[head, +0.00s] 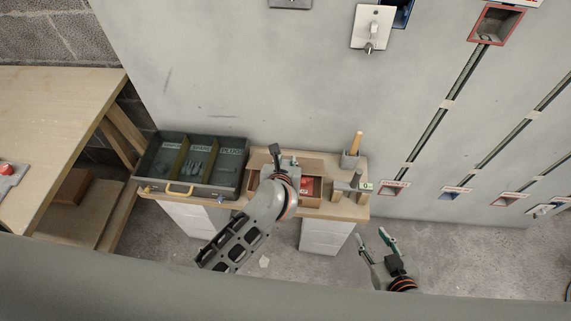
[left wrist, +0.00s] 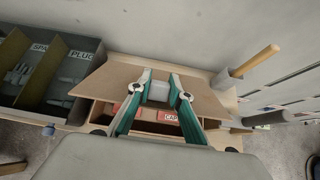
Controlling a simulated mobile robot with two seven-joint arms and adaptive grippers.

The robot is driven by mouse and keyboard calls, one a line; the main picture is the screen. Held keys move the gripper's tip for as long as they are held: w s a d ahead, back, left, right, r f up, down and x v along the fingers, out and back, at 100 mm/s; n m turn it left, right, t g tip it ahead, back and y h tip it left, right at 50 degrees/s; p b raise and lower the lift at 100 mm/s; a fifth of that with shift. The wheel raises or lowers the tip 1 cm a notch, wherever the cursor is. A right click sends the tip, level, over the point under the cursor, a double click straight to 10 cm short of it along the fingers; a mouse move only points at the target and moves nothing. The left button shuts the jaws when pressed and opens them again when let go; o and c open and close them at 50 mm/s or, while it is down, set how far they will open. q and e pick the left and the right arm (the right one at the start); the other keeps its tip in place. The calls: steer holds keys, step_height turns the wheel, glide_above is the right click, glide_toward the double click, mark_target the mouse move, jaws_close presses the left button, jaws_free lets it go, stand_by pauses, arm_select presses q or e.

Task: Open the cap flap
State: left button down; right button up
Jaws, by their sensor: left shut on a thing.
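The cap box (head: 317,190) is a small brown box on the wooden bench, with a red and white label inside; in the left wrist view the label (left wrist: 171,117) reads "CAP". Its brown flap (head: 312,166) is tilted up at the back, and it spans the middle of the left wrist view (left wrist: 112,82). The front of the box stands open below it. My left gripper (left wrist: 158,92) is shut on the small pale grip of the flap. In the head view the left gripper (head: 278,162) and wrist hide the box's left part. My right gripper (head: 374,248) is open and empty, low and right of the bench.
A dark tray (head: 214,190) with labelled compartments and a yellow handle stands left of the box. A grey cup (head: 350,160) with a wooden stick and a grey fixture (head: 353,185) stand to the right. Conduit channels run up the wall further right.

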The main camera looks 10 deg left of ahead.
arm_select(q)
steer(key=shift+w+r, duration=0.15)
steer(key=shift+r, duration=0.05)
steer(key=c, duration=2.1)
jaws_free()
steer(key=o, duration=0.3)
steer(key=shift+f, duration=0.15)
step_height(320, 180, up, 10)
steer(key=shift+r, duration=0.1)
